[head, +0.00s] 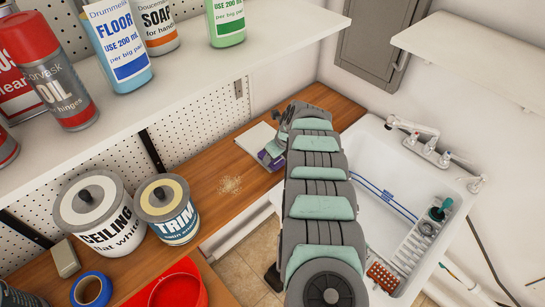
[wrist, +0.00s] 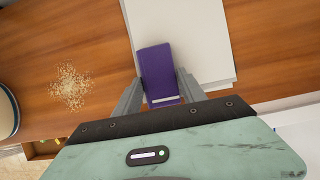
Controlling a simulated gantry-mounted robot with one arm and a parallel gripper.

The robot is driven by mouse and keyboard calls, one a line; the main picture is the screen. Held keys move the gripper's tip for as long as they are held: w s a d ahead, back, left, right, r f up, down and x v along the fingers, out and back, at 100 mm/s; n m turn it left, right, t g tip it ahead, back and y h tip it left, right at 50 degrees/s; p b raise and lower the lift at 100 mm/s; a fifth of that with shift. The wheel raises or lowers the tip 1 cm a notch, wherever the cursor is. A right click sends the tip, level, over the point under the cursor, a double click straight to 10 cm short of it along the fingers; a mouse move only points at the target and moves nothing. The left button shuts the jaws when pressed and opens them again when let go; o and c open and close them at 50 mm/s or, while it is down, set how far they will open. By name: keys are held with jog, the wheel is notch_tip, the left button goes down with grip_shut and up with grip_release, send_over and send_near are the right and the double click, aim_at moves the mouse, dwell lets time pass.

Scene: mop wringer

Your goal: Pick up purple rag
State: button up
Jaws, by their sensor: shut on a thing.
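The purple rag (wrist: 158,66) is a folded strip with a pale band near its lower end, between the two grey fingers of my gripper (wrist: 159,84). My gripper is shut on it, the fingers touching its sides near the lower end. In the wrist view the rag overlaps a white slab or pad on the wooden counter; I cannot tell if it is lifted clear. In the head view only a small purple part (head: 264,157) shows beside my gripper; my arm hides the rest.
The white pad (head: 255,141) lies at the counter's back. Crumbs (head: 230,185) lie to its left on the wooden counter (head: 205,205). Paint cans (head: 168,209) stand further left under a shelf (head: 170,95) of bottles. A white sink (head: 400,190) is to the right.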

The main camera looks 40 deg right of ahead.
jog(key=shift+s+r, duration=0.1)
jog(key=shift+r, duration=0.05)
jog(key=shift+r, duration=0.2)
notch_tip(320, 180, up, 7)
jog(key=shift+f+b, duration=0.15)
jog(key=shift+b, duration=0.9)
jog(key=s+p, duration=1.4)
jog(key=s, duration=0.5)
jog(key=shift+s+d+f, duration=0.2)
jog(key=shift+s+d, duration=0.05)
jog(key=shift+s, duration=0.15)
